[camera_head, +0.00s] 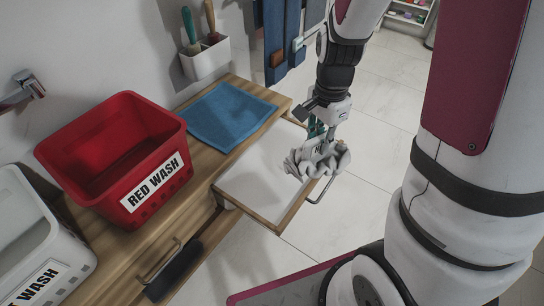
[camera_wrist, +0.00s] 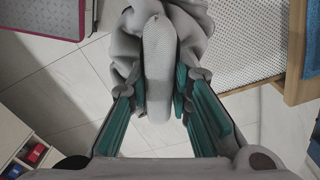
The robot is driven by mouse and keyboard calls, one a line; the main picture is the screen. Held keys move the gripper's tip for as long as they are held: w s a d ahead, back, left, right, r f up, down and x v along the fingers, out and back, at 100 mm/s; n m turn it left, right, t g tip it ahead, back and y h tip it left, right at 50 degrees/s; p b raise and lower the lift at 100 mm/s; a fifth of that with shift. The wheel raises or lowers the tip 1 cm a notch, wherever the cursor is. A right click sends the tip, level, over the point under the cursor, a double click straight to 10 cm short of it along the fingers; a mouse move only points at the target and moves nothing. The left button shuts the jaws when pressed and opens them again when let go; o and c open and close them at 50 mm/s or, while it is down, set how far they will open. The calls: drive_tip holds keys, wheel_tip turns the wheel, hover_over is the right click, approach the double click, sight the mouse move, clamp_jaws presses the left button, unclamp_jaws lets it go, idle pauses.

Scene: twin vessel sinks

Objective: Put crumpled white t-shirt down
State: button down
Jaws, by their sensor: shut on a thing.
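The crumpled white t-shirt (camera_head: 310,160) is bunched and hangs from my gripper (camera_head: 318,130) in the head view. In the wrist view, the t-shirt (camera_wrist: 158,60) is pinched between the teal fingers of my gripper (camera_wrist: 165,95). My gripper is shut on it and points downward. The cloth is over the right side of a pulled-out white board with a wooden frame (camera_head: 255,175); I cannot tell whether it touches the board. The board's perforated surface also shows in the wrist view (camera_wrist: 245,35), to the right of the cloth.
A red bin labelled "RED WASH" (camera_head: 120,145) and a white bin (camera_head: 40,240) stand on the wooden counter (camera_head: 150,240). A white holder (camera_head: 205,60) with brushes is on the wall. The board's left part is bare.

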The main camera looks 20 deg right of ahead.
drive_tip(key=w+a+f+b, duration=0.1)
drive_tip(key=w+a+f, duration=0.1)
drive_tip(key=w, duration=0.1)
drive_tip(key=w+a+f+b, duration=0.1)
drive_tip(key=w+a+f, duration=0.2)
drive_tip(key=w, duration=0.1)
drive_tip(key=w+a+f+b, duration=0.1)
drive_tip(key=w+a+f, duration=0.1)
drive_tip(key=w, duration=0.2)
drive_tip(key=shift+a+f, duration=0.4)
drive_tip(key=shift+f+b, duration=0.1)
drive_tip(key=shift+b, duration=0.2)
drive_tip(key=c, duration=1.5)
unclamp_jaws()
drive_tip(key=shift+o, duration=0.3)
